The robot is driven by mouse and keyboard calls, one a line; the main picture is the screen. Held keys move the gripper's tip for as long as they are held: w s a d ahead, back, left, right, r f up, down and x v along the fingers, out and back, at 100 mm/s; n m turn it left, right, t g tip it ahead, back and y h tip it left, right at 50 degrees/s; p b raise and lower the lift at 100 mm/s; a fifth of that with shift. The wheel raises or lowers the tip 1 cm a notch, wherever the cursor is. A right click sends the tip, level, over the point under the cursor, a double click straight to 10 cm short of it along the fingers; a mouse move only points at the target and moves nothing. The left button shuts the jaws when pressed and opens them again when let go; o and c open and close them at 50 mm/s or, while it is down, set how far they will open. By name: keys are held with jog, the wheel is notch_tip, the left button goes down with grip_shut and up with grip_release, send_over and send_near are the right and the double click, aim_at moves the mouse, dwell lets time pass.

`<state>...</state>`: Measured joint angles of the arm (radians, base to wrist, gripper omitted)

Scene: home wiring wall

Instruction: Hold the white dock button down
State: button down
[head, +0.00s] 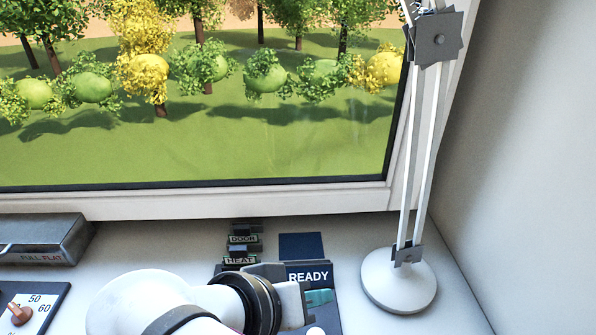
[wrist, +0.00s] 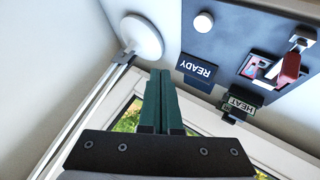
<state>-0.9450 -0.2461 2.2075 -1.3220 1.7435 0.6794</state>
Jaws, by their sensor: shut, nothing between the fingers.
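The white dock button (wrist: 204,22) is a round knob on a dark panel (wrist: 238,30) in the wrist view, above and right of my fingertips. In the head view a white round part of it (head: 316,331) shows at the bottom edge, partly cut off. My gripper (wrist: 161,72) has dark green fingers, shut together and empty. In the head view the green fingers (head: 319,297) show just above the button and below the READY label (head: 308,277). A gap shows between fingertips and button in the wrist view; its depth I cannot tell.
A lamp with a round white base (head: 399,282) stands right of the panel. DOOR (head: 243,239) and HEAT (head: 239,261) switches stand behind it. A red lever (wrist: 290,67) shows right in the wrist view. A grey FULL FLAT box (head: 40,241) and a dial (head: 28,309) are at left.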

jog(key=shift+f, duration=0.1)
send_near(313, 333)
jog(key=shift+w+d+f, duration=0.45)
jog(key=shift+w+d, duration=0.1)
jog(key=shift+d, duration=0.3)
jog(key=shift+w+d+f, duration=0.45)
jog(key=shift+w+d, duration=0.1)
jog(key=shift+d, duration=0.25)
jog(key=shift+w+d+f, duration=0.45)
jog(key=shift+w+d, duration=0.05)
jog(key=shift+d, duration=0.35)
jog(key=shift+f, duration=0.4)
